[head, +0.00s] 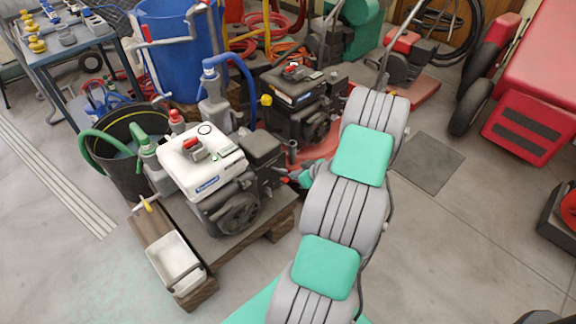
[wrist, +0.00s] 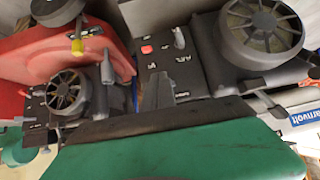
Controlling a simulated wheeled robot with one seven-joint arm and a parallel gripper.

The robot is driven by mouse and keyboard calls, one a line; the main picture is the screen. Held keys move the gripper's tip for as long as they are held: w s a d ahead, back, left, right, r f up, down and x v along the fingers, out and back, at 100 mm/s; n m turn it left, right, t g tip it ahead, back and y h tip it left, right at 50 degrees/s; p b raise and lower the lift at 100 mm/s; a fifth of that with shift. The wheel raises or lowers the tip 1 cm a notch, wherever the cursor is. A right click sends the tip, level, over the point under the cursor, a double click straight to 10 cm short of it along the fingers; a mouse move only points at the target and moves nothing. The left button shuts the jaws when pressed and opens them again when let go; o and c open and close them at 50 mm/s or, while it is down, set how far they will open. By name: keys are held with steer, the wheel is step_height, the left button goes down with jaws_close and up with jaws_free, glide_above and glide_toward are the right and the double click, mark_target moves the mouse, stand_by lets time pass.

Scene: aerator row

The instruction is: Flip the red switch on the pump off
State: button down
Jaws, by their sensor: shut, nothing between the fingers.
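The pump (head: 205,160) has a white top with a red cap, a blue label and a dark engine. It stands on a wooden pallet in the head view. In the wrist view its black side panel (wrist: 185,65) carries a small red switch (wrist: 147,49) and a grey lever (wrist: 180,38). My gripper (head: 297,178) is at the right side of the pump in the head view, partly hidden by my arm. In the wrist view my gripper (wrist: 160,88) is shut and empty, just below the red switch. I cannot tell whether it touches the panel.
A second, black engine (head: 300,95) stands just behind. A black bucket (head: 125,150) with a green hose is left of the pump, and a white tray (head: 175,262) is in front. A blue barrel (head: 180,50) stands behind.

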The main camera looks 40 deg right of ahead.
mark_target(283, 179)
steer(key=shift+s+d+f, duration=0.25)
steer(key=shift+s+d, duration=0.05)
steer(key=shift+d, duration=0.2)
steer(key=shift+s+d+f, duration=0.2)
steer(key=shift+s+d, duration=0.1)
steer(key=shift+d, duration=0.15)
steer(key=b+x, duration=0.2)
steer(key=x, duration=0.8)
steer(key=shift+w+d+r, duration=0.1)
steer(key=shift+d, duration=0.05)
steer(key=shift+t+b, duration=0.3)
